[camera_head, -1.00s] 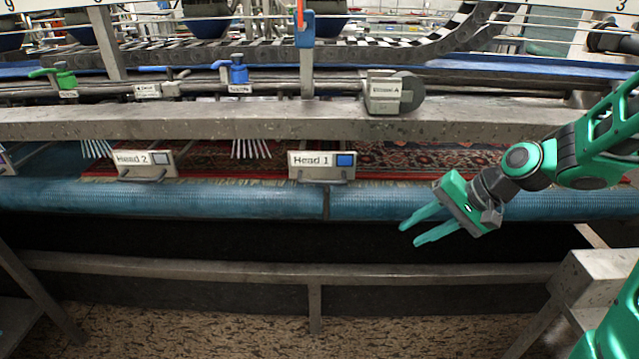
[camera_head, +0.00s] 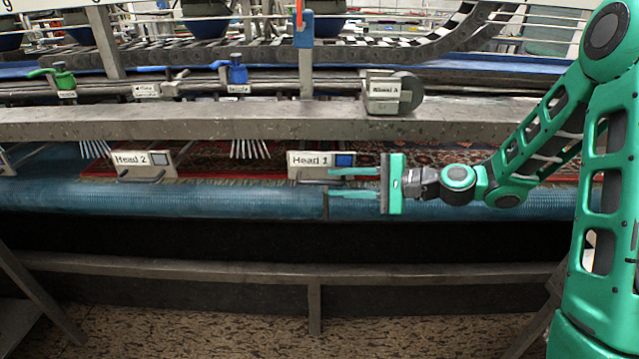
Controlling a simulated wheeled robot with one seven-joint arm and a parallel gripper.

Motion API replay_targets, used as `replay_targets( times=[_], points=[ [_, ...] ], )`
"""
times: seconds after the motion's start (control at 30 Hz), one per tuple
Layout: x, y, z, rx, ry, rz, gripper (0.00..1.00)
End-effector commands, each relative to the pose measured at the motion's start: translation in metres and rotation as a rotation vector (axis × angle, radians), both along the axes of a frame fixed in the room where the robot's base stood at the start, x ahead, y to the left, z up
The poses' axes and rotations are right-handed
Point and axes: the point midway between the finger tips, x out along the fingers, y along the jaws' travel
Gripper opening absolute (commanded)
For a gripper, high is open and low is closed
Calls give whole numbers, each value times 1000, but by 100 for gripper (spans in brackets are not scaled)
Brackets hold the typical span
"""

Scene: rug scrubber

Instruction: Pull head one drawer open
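The Head 1 drawer (camera_head: 308,160) is a pale front with a "Head 1" label, a small blue square and a dark handle along its lower edge. It sits above the blue roller, right of the picture's middle-left. My gripper (camera_head: 342,182) points left, with its two teal fingers apart, one above the other. The upper finger overlaps the right end of the drawer's handle in the picture; I cannot tell whether they touch. The lower finger is in front of the blue roller. The handle's right part is partly hidden.
The Head 2 drawer (camera_head: 143,163) is further left. A grey beam (camera_head: 200,121) runs above both drawers and carries a box labelled A (camera_head: 388,93). The blue roller (camera_head: 150,198) runs below them. A lower metal rail (camera_head: 180,270) crosses in front, with dark open space above it.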

Motion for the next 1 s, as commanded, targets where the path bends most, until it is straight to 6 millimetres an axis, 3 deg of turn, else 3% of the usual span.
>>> replay_targets(
  times=[0.1,0.3,0.73,0.87,1.0],
  points=[
    [7,20,-4,-1,-2,3,29],
    [16,41,-10,-2,-1,2,29],
    [19,48,-12,-2,-2,0,29],
    [19,48,-11,-2,-1,0,0],
    [18,53,-11,-3,-2,2,0]
  ],
)
